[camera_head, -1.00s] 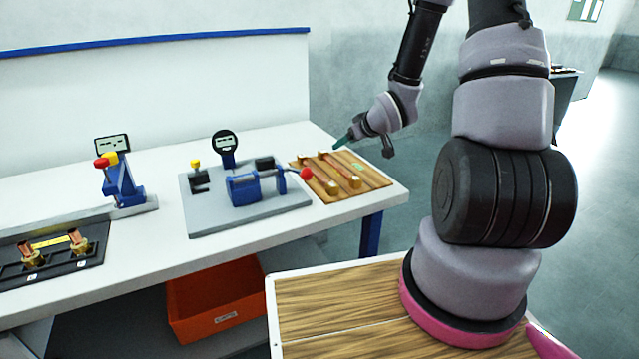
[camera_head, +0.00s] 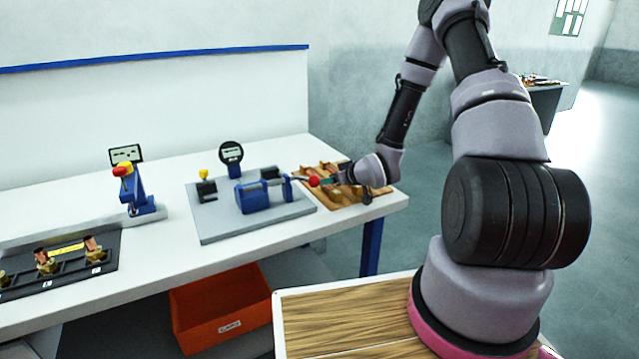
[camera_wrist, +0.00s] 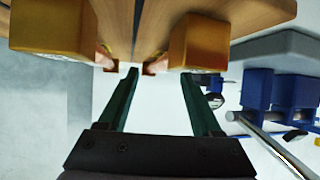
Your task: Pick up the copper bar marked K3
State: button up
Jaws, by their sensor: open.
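My gripper (camera_head: 333,181) is open and low at the wooden tray (camera_head: 348,204) on the right end of the bench. In the wrist view, the two green fingers of my gripper (camera_wrist: 159,75) stand apart with nothing clearly held between them. Ahead of the fingertips are one brass block (camera_wrist: 62,33) at left and another brass block (camera_wrist: 198,42) at right, on the wood. Reddish copper pieces show partly beside these blocks, close to the fingertips. No K3 mark is readable, so I cannot tell which bar it is. My arm hides much of the tray in the head view.
A grey plate (camera_head: 222,228) with a blue fixture (camera_head: 262,196) and a red knob stands left of the tray. A dial gauge (camera_head: 231,153) is behind it. Farther left are a blue stand (camera_head: 138,190) and a black rack (camera_head: 75,276) with copper-and-brass pieces. An orange bin (camera_head: 222,312) is below.

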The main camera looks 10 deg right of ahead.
jog(key=x, duration=0.3)
jog(key=shift+w+a+f, duration=0.1)
jog(key=shift+w+f, duration=0.05)
jog(key=shift+w, duration=0.15)
grip_shut()
dwell(1.2)
